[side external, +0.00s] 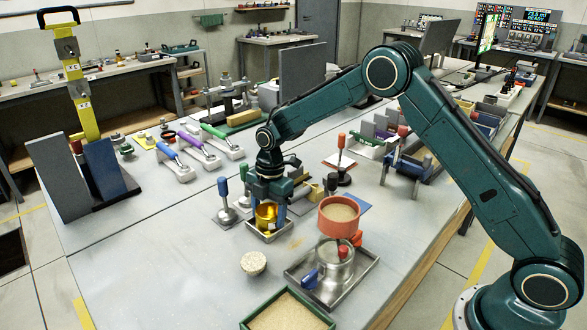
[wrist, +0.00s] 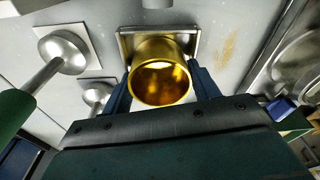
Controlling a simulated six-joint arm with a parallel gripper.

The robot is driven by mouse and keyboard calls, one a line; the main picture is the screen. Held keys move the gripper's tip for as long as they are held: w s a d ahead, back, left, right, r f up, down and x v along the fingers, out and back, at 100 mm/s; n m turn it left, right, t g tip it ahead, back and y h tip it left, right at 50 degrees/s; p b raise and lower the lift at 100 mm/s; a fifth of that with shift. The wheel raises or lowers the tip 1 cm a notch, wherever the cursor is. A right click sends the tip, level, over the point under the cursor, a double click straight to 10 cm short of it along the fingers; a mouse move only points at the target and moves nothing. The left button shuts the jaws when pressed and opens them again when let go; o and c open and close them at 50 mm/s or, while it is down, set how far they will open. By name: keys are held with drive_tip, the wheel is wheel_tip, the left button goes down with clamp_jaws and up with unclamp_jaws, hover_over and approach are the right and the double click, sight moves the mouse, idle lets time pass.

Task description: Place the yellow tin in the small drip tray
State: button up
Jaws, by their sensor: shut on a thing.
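The yellow tin (side external: 265,218) is a shiny, gold-coloured open cup. My gripper (side external: 267,210) is shut on it, with one blue finger on each side. In the wrist view the tin (wrist: 161,72) sits between the fingers of my gripper (wrist: 160,90), and I see into its empty inside. The small drip tray (side external: 284,233) is a shallow square metal tray directly under the tin. In the wrist view the tray (wrist: 193,37) shows behind the tin, which covers much of it. I cannot tell whether the tin's base touches the tray floor.
An orange-red bowl of grain (side external: 339,213) stands close on the right, above a large metal tray (side external: 358,285). A blue-handled stamp-like tool (side external: 225,203) stands close on the left. Bare bench is free at the front left.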

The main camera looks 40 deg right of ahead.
sight(272, 212)
drive_tip(key=o, duration=0.8)
drive_tip(key=shift+f, duration=0.3)
drive_tip(key=shift+o, duration=0.9)
drive_tip(key=shift+s, duration=0.1)
drive_tip(key=shift+s+f, duration=0.1)
drive_tip(key=shift+f, duration=0.05)
wheel_tip(272, 212, up, 13)
drive_tip(key=d, duration=0.1)
drive_tip(key=shift+w+d, duration=0.2)
drive_tip(key=shift+w, duration=0.15)
